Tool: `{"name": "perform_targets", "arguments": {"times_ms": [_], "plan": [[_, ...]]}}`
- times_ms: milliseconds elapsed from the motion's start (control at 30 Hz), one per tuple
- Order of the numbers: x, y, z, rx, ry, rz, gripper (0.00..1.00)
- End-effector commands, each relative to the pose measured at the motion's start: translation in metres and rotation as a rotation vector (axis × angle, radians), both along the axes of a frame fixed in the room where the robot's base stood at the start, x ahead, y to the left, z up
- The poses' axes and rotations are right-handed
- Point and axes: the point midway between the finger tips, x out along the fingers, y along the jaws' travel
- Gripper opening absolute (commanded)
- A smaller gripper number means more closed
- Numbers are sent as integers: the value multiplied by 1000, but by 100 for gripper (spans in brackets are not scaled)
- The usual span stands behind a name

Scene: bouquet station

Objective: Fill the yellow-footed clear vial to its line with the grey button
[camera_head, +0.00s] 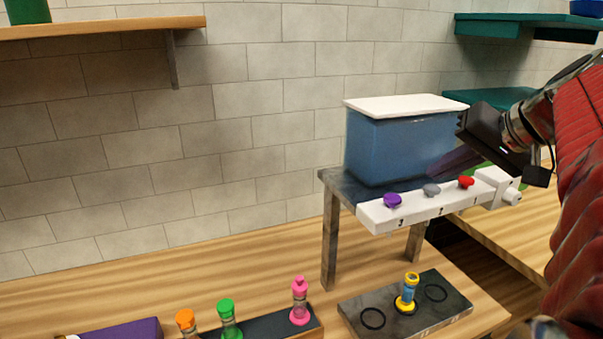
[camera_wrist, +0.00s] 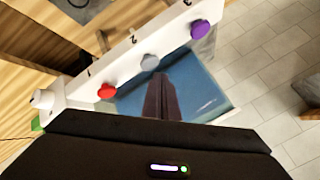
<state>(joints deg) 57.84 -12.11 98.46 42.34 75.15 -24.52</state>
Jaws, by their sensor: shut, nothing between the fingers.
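The yellow-footed vial (camera_head: 408,292) stands upright at the middle ring of a dark slab on the bench, below the dispenser. Its top is yellow too; its contents and line are too small to read. The grey button (camera_head: 431,190) sits between the purple button (camera_head: 392,200) and the red button (camera_head: 466,182) on the white bar (camera_head: 412,208). In the wrist view the grey button (camera_wrist: 150,62) shows just beyond my fingertips. My gripper (camera_head: 437,168) is shut and empty, pointing down toward the bar. Its dark fingers (camera_wrist: 162,78) show against the blue tank in the wrist view.
The blue tank (camera_head: 395,145) with a white lid stands on a raised dark shelf behind the buttons. The dark slab (camera_head: 445,316) has empty rings beside the vial. Pink (camera_head: 300,303), green (camera_head: 229,322) and orange (camera_head: 186,320) vials stand at the front left.

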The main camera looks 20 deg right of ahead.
Motion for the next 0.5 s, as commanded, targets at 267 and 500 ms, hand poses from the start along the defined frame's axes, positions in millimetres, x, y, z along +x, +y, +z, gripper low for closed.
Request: {"name": "perform_targets", "arguments": {"times_ms": [267,500], "plan": [[0,0,14,-1,-1,0,0],[0,0,31,-1,0,1,0]]}}
